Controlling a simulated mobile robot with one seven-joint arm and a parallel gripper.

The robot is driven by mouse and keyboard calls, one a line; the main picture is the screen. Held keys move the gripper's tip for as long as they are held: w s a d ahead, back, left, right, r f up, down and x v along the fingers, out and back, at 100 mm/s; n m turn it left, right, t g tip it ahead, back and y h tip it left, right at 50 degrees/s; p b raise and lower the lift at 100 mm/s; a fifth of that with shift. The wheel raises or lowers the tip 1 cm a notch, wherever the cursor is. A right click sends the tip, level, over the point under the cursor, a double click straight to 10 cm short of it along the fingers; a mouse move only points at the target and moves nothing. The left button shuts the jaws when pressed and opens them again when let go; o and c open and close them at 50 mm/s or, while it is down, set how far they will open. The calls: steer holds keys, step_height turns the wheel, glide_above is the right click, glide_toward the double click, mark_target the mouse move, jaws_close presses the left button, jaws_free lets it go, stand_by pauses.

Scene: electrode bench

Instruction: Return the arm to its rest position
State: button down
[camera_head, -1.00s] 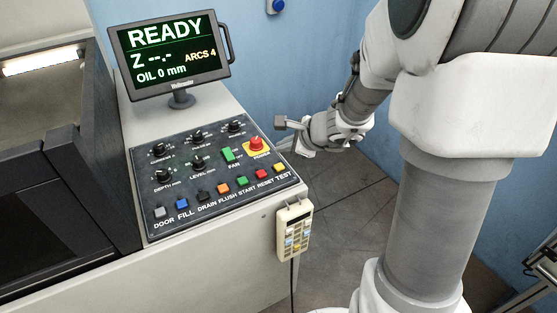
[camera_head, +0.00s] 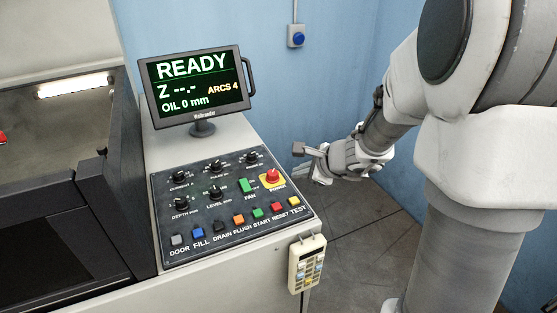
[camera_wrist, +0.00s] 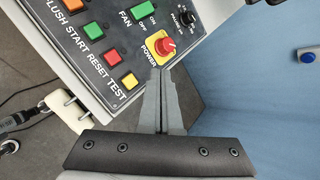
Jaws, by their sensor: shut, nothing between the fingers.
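My gripper (camera_head: 314,176) is at the right edge of the control panel (camera_head: 212,236) in the head view, with my arm reaching in from the right. In the wrist view my gripper's fingers (camera_wrist: 161,80) are together and empty. Their tips appear just below the red power knob (camera_wrist: 168,44) on its yellow plate. I cannot tell whether they touch the panel. The red knob also shows in the head view (camera_head: 272,175).
A monitor (camera_head: 197,86) reading READY stands behind the panel. A keypad pendant (camera_head: 306,263) hangs on the console's front right corner. A dark machine enclosure (camera_head: 60,215) stands at left. A blue wall (camera_head: 310,90) with a switch (camera_head: 297,37) is behind. Floor shows right of the console.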

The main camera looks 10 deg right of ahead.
steer(key=s+a+r+n+g+y, duration=0.1)
steer(key=s+a+r+n, duration=0.3)
steer(key=s+r+n, duration=0.15)
steer(key=s+a+r+n+g, duration=0.1)
steer(key=s+a+r+n, duration=0.25)
steer(key=s+n, duration=0.35)
steer(key=s+d+r+n+h, duration=0.1)
steer(key=s+d+n+h, duration=0.1)
steer(key=s, duration=0.4)
steer(key=s+d+r+n+h, duration=0.2)
steer(key=s+d+n+h, duration=0.1)
steer(key=s+n, duration=0.3)
steer(key=shift+d+n+g, duration=0.3)
steer(key=shift+d+n, duration=0.25)
steer(key=shift+d, duration=0.2)
steer(key=c, duration=1.5)
jaws_free()
steer(key=shift+c, duration=0.2)
